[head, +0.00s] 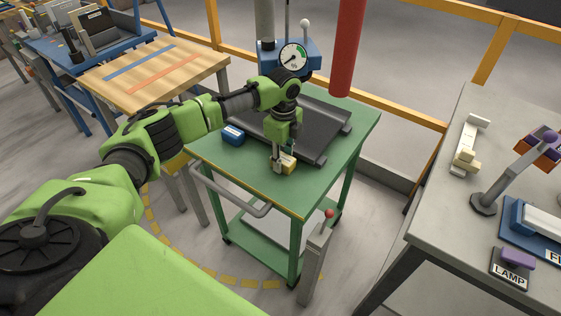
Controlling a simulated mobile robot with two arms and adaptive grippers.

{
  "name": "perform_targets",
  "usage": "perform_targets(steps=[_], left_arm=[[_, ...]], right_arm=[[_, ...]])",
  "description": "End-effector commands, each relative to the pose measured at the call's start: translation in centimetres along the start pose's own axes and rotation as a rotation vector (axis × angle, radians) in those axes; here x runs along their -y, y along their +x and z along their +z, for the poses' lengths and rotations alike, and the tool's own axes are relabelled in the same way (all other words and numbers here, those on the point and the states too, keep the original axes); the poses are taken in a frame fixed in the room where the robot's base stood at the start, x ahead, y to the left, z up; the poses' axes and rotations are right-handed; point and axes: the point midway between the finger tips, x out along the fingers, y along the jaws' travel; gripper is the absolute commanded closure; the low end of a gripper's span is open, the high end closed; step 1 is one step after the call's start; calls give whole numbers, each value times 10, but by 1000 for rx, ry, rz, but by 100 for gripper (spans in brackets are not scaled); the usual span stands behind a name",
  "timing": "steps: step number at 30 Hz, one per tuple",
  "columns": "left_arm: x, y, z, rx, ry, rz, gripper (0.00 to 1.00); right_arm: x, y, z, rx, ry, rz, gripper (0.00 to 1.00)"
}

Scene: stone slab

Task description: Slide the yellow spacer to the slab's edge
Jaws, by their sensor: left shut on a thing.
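The yellow spacer (289,164) is a small block by the near long edge of the dark grey slab (320,137), on the green cart (253,178). I cannot tell whether it rests on the slab or on the cart top beside it. My left gripper (282,166) reaches down from above and is shut on the spacer; its fingers hide part of it. My right gripper is not in view.
A blue block (233,134) with a white label sits left of the slab on the cart. A red post (346,50) and a dial gauge (292,57) stand behind. A grey table (430,215) is to the right. The cart's front right corner is clear.

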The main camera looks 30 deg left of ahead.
Motion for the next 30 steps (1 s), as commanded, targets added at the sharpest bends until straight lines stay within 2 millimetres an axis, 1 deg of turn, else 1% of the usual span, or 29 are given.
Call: perform_targets(steps=[1, 4, 5, 6, 7, 25, 28, 30], left_arm=[[3, -2, 1, 2, -3, -9, 92], [3, -2, 1, 2, -3, -9, 92], [2, -2, 1, 2, -3, -9, 64], [2, -2, 1, 2, -3, -9, 54], [2, -2, 1, 2, -3, -9, 50], [1, -1, 1, 2, -2, -5, 50], [2, -7, 1, 1, -2, -6, 50], [2, -16, 1, 0, -1, -8, 50]], right_arm=[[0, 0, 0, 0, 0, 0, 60], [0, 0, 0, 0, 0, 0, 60], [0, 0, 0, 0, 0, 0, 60], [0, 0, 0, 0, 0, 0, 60], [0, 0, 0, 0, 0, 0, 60], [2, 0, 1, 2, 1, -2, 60], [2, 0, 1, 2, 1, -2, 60], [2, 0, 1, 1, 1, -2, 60]])
